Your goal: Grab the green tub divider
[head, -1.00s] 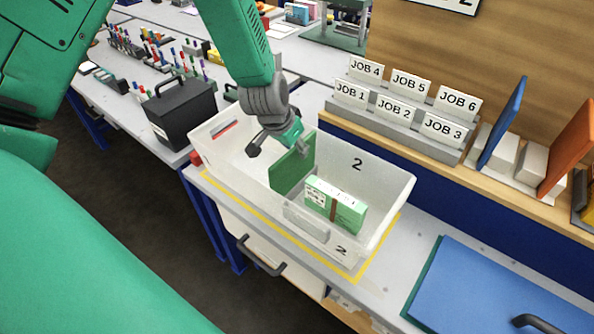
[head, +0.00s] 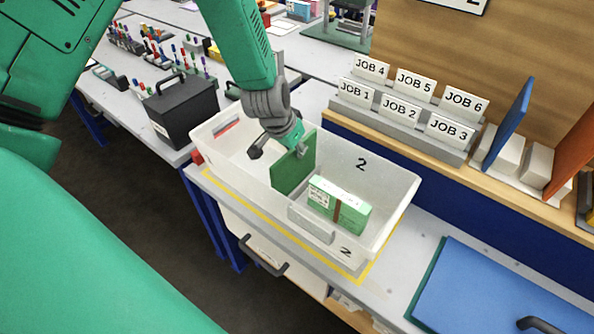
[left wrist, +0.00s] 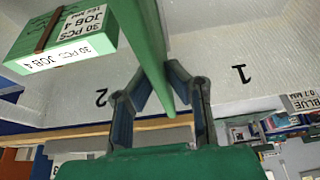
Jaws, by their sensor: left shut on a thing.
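The green divider (head: 292,168) stands upright across the middle of the white tub (head: 398,198). My left gripper (head: 287,147) is at the divider's top edge, in the upper part of the tub. In the left wrist view the divider (left wrist: 150,45) runs between the two fingers of the left gripper (left wrist: 160,95), and the fingers are shut on it. A green box with a brown band (head: 338,204) lies in the tub's right compartment; it also shows in the left wrist view (left wrist: 62,38). My right gripper is not in view.
A black case (head: 183,112) stands left of the tub. A ledge with job cards (head: 400,108) runs behind it. A blue board (head: 490,290) lies at the right. A small red and white item (head: 226,127) is in the tub's left compartment.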

